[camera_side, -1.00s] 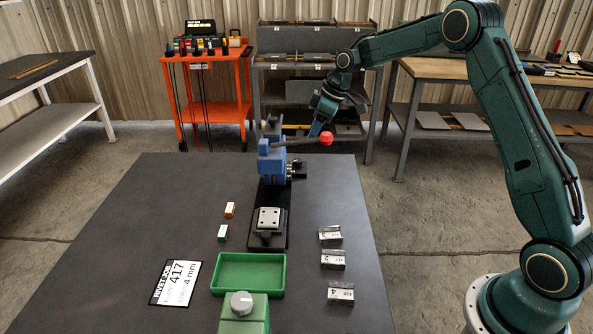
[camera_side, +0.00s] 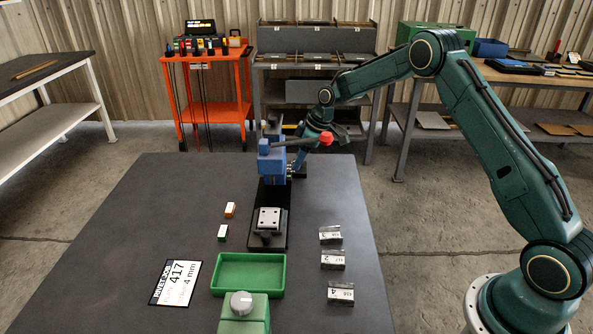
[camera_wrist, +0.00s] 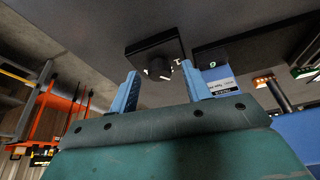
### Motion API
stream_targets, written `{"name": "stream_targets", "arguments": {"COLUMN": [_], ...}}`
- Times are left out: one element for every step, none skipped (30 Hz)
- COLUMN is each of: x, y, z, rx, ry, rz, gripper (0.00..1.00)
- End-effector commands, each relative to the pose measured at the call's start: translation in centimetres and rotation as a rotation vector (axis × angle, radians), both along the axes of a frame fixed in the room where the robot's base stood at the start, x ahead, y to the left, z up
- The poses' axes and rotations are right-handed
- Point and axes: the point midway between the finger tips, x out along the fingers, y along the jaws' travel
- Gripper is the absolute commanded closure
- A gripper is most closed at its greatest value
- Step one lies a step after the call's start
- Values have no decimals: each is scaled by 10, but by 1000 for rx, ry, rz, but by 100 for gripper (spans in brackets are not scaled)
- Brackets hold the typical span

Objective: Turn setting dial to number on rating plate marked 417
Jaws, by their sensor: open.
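A black block with a round knob, which looks like the setting dial (camera_wrist: 158,66), shows between my fingers in the wrist view. I cannot read its setting. My gripper (camera_wrist: 160,70) is open, its two blue fingers on either side of the knob in the picture; contact is not visible. In the side view my gripper is beside the blue press (camera_side: 268,162), its fingertips mostly hidden. Several small rating plates stand on the right: the top (camera_side: 330,235) shows 3, the middle (camera_side: 333,260) shows 2 and seems marked 417, the front (camera_side: 341,293) shows 4.
A white card (camera_side: 175,282) reads 417 and 4 mm. A green tray (camera_side: 248,290) lies near a green box with a grey knob (camera_side: 241,303). The press lever ends in a red ball (camera_side: 326,138) close to my wrist. Two small blocks (camera_side: 226,220) lie left of the press.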

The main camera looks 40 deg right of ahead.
Motion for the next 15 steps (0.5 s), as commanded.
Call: {"name": "stream_targets", "arguments": {"x": [0, 0, 0, 0, 0, 0, 0, 0, 0, 0, 0, 0, 0, 0, 0], "y": [0, 0, 0, 0, 0, 0, 0, 0, 0, 0, 0, 0, 0, 0, 0], "z": [0, 0, 0, 0, 0, 0, 0, 0, 0, 0, 0, 0, 0, 0, 0], "rx": [0, 0, 0, 0, 0, 0, 0, 0, 0, 0, 0, 0, 0, 0, 0], "ry": [0, 0, 0, 0, 0, 0, 0, 0, 0, 0, 0, 0, 1, 1, 2], "rz": [0, 0, 0, 0, 0, 0, 0, 0, 0, 0, 0, -1, -2, -5, -14], "gripper": [52, 52, 52, 58, 64, 71, 77, 83, 91, 97, 97, 97, 97, 96, 96]}}
